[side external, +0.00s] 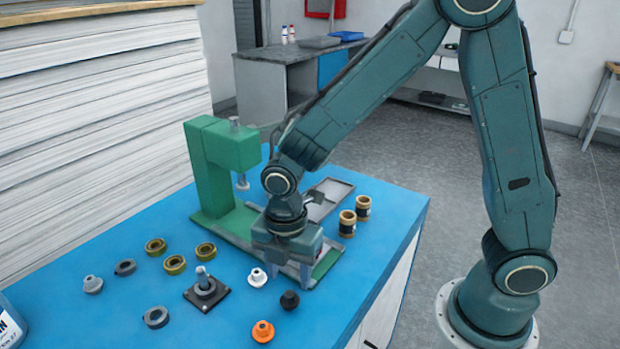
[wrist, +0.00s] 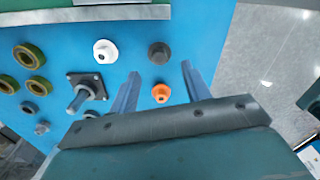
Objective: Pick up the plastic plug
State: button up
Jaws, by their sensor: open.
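Three small flanged plugs stand on the blue table: a white one (side external: 257,277), a black one (side external: 289,300) and an orange one (side external: 262,331). I cannot tell from the pictures which is the plastic plug. My gripper (side external: 289,277) is open and empty, pointing down above the table, behind the black plug in the side view. In the wrist view, the orange plug (wrist: 161,93) appears between my fingers (wrist: 159,72). The black plug (wrist: 159,53) shows just past the fingertips, and the white plug (wrist: 105,51) lies left of them.
A green press (side external: 213,165) stands behind with its base near my gripper. A black square base with an upright post (side external: 205,289) is to the left. Several brass and grey rings (side external: 156,247) and a grey plug (side external: 92,284) lie further left. Two brown-and-black cylinders (side external: 347,223) stand right.

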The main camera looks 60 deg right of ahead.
aim_at(290, 293)
jog(key=shift+f, duration=0.95)
jog(key=shift+d+f, duration=0.1)
jog(key=shift+f, duration=2.5)
jog(key=shift+w, duration=0.1)
jog(key=c, duration=0.8)
